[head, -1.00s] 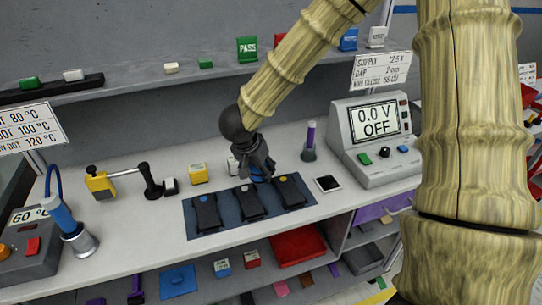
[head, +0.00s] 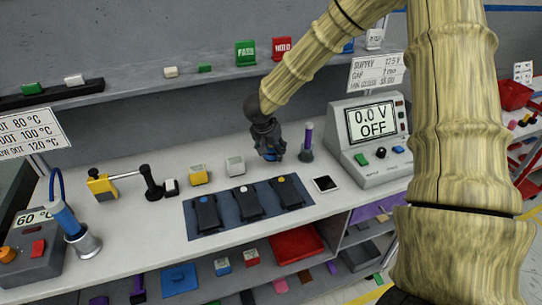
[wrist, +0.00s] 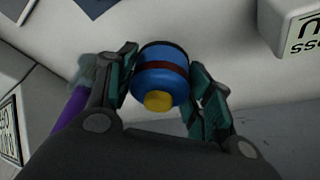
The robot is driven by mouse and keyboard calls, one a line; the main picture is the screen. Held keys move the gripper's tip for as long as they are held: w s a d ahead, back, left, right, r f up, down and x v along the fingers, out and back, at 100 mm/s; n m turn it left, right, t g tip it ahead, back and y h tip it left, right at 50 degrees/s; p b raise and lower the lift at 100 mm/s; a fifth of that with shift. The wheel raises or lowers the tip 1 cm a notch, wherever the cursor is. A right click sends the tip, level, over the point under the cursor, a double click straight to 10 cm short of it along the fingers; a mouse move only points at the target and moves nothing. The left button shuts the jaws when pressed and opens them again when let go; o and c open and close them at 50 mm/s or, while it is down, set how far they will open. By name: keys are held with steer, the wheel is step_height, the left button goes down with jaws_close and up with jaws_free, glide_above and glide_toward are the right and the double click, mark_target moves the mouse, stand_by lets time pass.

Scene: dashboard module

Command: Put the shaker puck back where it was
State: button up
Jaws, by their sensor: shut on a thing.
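The shaker puck is a round blue body with a dark red band and a yellow knob, seen in the wrist view (wrist: 163,72). My gripper (wrist: 165,85) is shut on it, with a finger on each side. In the head view my gripper (head: 270,153) is over the back of the bench, left of the purple-topped cylinder, and a little blue of the puck shows below the fingers. Whether the puck touches the bench top is hard to tell.
A dark blue mat (head: 229,216) with several black modules lies in front. A pale grey block (head: 235,166) and a yellow block (head: 199,175) stand to the left.

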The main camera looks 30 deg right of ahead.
mark_target(271, 156)
steer(key=shift+f, duration=1.5)
steer(key=o, duration=1.5)
steer(key=v, duration=1.2)
steer(key=shift+w+r, duration=0.1)
